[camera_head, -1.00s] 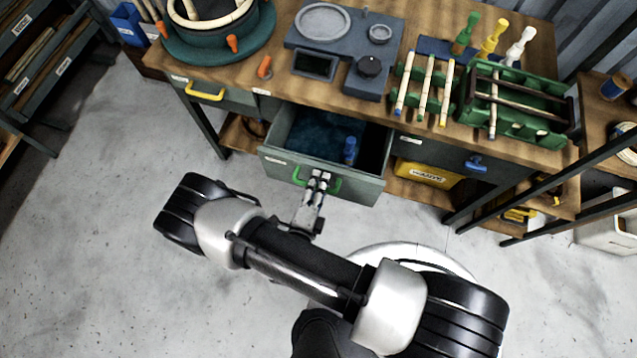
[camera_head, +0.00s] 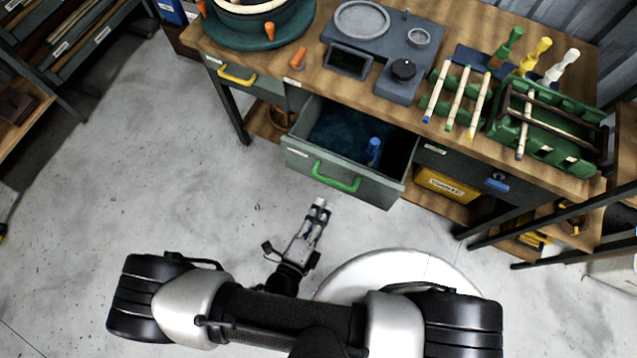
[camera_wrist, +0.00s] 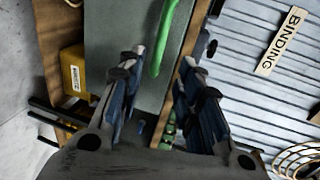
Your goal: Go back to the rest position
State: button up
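My gripper (camera_head: 318,220) hangs over the grey floor in front of the workbench, apart from the open drawer. In the wrist view my gripper (camera_wrist: 160,62) has its two fingers spread, with nothing held between them. The drawer (camera_head: 310,158) is pulled out and has a green handle (camera_head: 335,178). The handle also shows beyond the fingers in the wrist view (camera_wrist: 166,38). A small blue object (camera_head: 373,150) stands in the drawer, which has a dark blue lining.
The wooden workbench (camera_head: 300,92) carries a round former, a grey device (camera_head: 395,40) and a green rack (camera_head: 550,135) with sticks. A yellow box (camera_head: 445,185) sits on the shelf below. Shelving stands at the left. The floor (camera_head: 180,180) in front is mostly clear.

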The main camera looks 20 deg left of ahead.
jog(key=shift+s, duration=0.45)
jog(key=shift+r, duration=0.1)
jog(key=w+d+r+m+g+h, duration=0.3)
jog(key=r+m+g, duration=0.1)
jog(key=r+m, duration=0.4)
jog(key=w+d+r+m+g+h, duration=0.2)
jog(key=d+r+m+g+h, duration=0.15)
jog(key=r+m, duration=0.45)
jog(key=w+d+r+m+g+h, duration=0.25)
jog(key=d+r+m+g, duration=0.2)
jog(key=m, duration=0.65)
jog(key=s+d+r+m+y, duration=0.1)
jog(key=d+r+m+y, duration=0.2)
jog(key=r+m, duration=0.3)
jog(key=s+d+r+m+y, duration=0.2)
jog(key=r+m, duration=0.4)
jog(key=m, duration=0.5)
jog(key=s+d+r+m+t+y, duration=0.1)
jog(key=d+r+m+y, duration=0.4)
jog(key=m, duration=0.4)
notch_tip(320, 180, up, 2)
jog(key=shift+s+d+r, duration=0.1)
jog(key=shift+s+d, duration=0.15)
jog(key=shift+d, duration=0.6)
